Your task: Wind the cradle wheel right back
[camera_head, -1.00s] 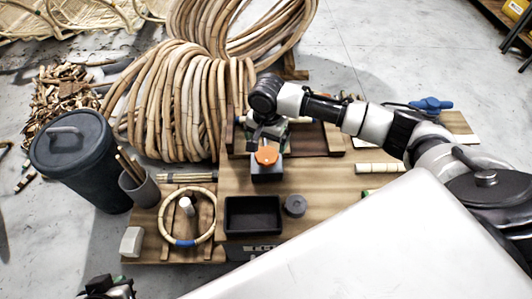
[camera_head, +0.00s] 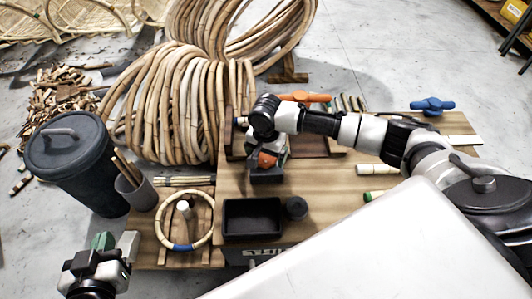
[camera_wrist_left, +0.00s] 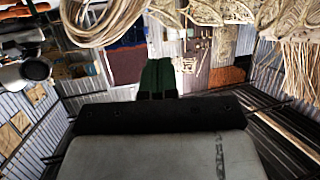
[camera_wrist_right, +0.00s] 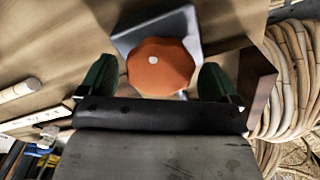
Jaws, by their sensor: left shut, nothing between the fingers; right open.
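An orange lobed wheel (camera_wrist_right: 160,67) with a white centre dot sits on a grey block (camera_wrist_right: 190,25); I take it as the cradle wheel. In the head view the wheel (camera_head: 267,160) is partly covered by my right gripper (camera_head: 268,152). In the right wrist view my right gripper (camera_wrist_right: 160,80) is open, with one green finger on each side of the wheel; whether they touch it I cannot tell. My left gripper (camera_head: 104,241) is shut and empty, in front of the bench at lower left; its green fingers (camera_wrist_left: 157,78) are together in the left wrist view.
A black tray (camera_head: 252,218) and a dark grey cylinder (camera_head: 296,207) stand on the bench near the wheel. A rattan ring (camera_head: 160,225) lies left of them. An orange handle (camera_head: 305,96) and a blue handle (camera_head: 432,104) stand further back. A lidded bin (camera_head: 75,165) is at left.

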